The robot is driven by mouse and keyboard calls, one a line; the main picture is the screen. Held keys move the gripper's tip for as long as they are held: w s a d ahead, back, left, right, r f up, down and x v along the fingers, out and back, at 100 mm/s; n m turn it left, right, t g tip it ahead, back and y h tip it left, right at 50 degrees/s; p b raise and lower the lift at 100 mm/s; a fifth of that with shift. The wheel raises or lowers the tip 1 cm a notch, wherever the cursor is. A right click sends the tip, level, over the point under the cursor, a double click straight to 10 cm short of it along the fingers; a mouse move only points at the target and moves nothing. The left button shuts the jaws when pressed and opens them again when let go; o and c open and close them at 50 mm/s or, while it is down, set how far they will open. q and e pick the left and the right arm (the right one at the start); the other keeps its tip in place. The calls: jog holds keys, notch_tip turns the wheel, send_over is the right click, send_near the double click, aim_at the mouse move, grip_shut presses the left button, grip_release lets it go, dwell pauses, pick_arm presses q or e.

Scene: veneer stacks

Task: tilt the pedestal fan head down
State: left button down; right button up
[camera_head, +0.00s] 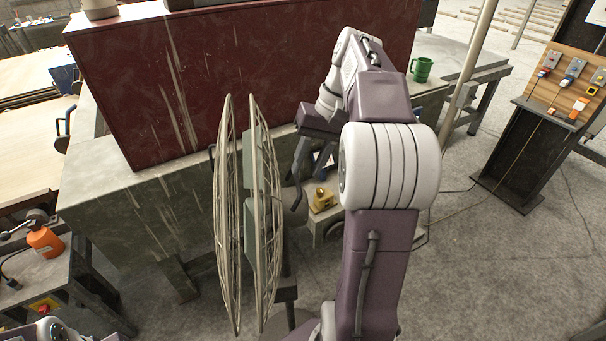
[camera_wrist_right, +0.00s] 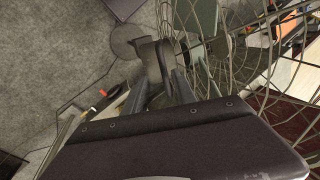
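The pedestal fan stands in the middle of the head view, its round wire-caged head (camera_head: 247,210) seen nearly edge-on and upright. Grey-green parts show between the cage's two rims. In the right wrist view the wire cage (camera_wrist_right: 245,65) fills the upper right, and a round grey disc (camera_wrist_right: 126,41), apparently the fan's base, lies on the floor. My right gripper (camera_head: 299,178) is just right of the cage; whether it touches the fan is unclear. Dark grey parts overlap ahead of the wrist, so its opening is hard to read. My left gripper is out of view.
A dark red block (camera_head: 240,75) rests on a grey bench (camera_head: 130,222) behind the fan. A green mug (camera_head: 421,69) stands on a table at the back. A board with switches (camera_head: 568,85) stands at right. Floor at right is open.

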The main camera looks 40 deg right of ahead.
aim_at(298, 178)
jog(key=shift+w+a+f, duration=0.25)
jog(key=shift+w+f, duration=0.1)
jog(key=shift+f, duration=0.25)
jog(key=shift+w+a+f, duration=0.2)
jog(key=shift+w+f, duration=0.15)
jog(key=shift+f, duration=0.25)
jog(key=shift+a+f, duration=0.1)
jog(key=shift+a, duration=0.05)
jog(key=shift+s, duration=0.45)
jog(key=shift+c, duration=1.3)
grip_shut()
